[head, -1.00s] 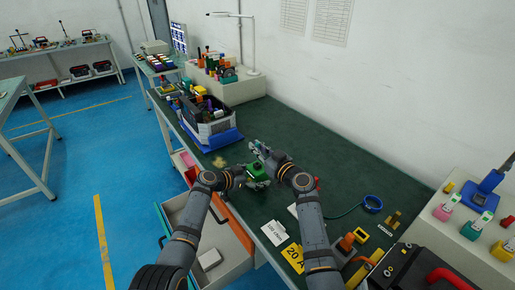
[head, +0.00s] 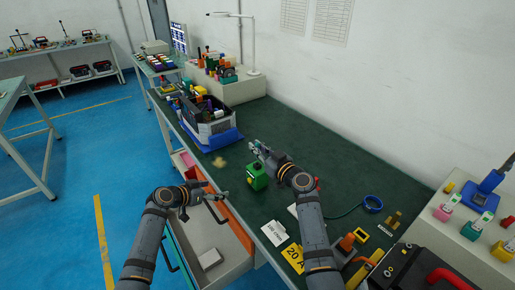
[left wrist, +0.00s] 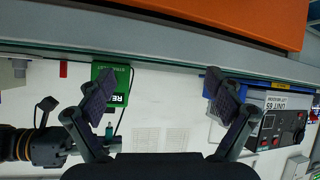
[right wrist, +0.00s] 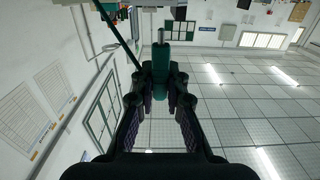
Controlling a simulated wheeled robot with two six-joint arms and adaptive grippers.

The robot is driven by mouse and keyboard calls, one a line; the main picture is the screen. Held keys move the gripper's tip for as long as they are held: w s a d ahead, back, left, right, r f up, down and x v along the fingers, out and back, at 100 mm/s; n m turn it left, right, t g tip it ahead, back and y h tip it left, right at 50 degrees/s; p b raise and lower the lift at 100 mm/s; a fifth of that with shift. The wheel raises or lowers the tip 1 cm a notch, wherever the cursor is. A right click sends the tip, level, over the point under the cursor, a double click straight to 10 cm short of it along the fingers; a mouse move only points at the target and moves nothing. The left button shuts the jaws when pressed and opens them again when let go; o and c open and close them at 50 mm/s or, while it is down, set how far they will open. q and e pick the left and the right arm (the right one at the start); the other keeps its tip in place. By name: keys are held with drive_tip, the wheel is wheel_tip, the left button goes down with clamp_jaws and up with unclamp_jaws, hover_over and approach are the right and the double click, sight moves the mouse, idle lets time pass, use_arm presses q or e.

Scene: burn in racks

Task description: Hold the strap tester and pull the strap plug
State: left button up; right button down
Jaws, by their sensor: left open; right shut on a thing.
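The strap tester, a green box (head: 257,178), stands on the green bench top near its front edge. It also shows in the left wrist view (left wrist: 117,82), with a dark cable beside it. My left gripper (head: 221,194) is open and empty, apart from the tester, in front of it over the open drawer. My right gripper (head: 258,148) is just behind and above the tester. In the right wrist view it is shut on a dark green plug (right wrist: 160,62) with a metal tip, apparently the strap plug. A cable runs near it.

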use_arm(q)
drive_tip(key=a+f+n+y, duration=0.2)
drive_tip(key=a+f+n, duration=0.1)
drive_tip(key=a, duration=0.4)
drive_tip(key=s+a+f+n+y, duration=0.1)
drive_tip(key=a+f+n+y, duration=0.2)
drive_tip(key=a+f, duration=0.2)
drive_tip(key=a, duration=0.3)
drive_tip(key=shift+s+a+f+t, duration=0.2)
drive_tip(key=shift+s+a+t, duration=0.05)
drive_tip(key=shift+s+t, duration=0.05)
